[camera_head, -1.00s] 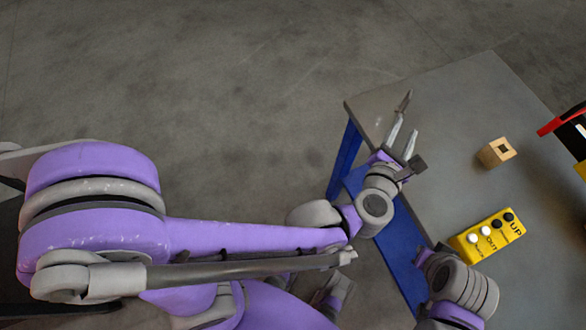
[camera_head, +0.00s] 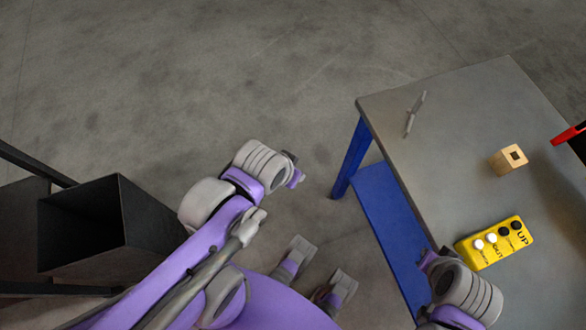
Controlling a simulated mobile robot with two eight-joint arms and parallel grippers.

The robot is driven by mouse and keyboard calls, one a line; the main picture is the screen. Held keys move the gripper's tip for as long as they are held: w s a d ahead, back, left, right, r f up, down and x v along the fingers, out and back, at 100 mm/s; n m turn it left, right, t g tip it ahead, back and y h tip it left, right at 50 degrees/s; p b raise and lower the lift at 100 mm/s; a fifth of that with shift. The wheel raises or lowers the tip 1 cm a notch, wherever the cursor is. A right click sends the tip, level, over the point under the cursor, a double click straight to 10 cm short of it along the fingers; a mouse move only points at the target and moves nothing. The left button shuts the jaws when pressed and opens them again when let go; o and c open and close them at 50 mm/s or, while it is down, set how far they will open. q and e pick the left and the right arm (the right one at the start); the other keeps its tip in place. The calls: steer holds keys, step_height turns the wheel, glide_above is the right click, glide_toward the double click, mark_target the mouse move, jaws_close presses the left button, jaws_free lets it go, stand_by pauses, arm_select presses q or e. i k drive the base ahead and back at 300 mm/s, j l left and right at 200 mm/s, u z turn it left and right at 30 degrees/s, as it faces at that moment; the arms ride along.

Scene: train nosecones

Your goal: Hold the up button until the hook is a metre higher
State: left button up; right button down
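A yellow control box (camera_head: 490,262) lies on the table, with white and black round buttons on top. The lettering UP is at its right end, and the black button (camera_head: 516,226) is closest to it. OUT is lower down; the other lettering is too small to read. No hook can be made out. My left gripper (camera_head: 296,178) is off the table's left side, over the floor; its fingers cannot be made out. My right wrist is at the lower right, just left of and below the box. The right gripper (camera_head: 428,259) is mostly hidden, and no contact with a button is visible.
The grey table (camera_head: 440,150) has blue legs. A thin grey-brown tool (camera_head: 414,113) lies near its far left corner. A wooden block with a square hole (camera_head: 508,159) and a red-and-black object (camera_head: 570,134) are further right. A dark open bin (camera_head: 125,225) stands at left.

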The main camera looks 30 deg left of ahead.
mark_target(515, 225)
steer(key=z, duration=1.35)
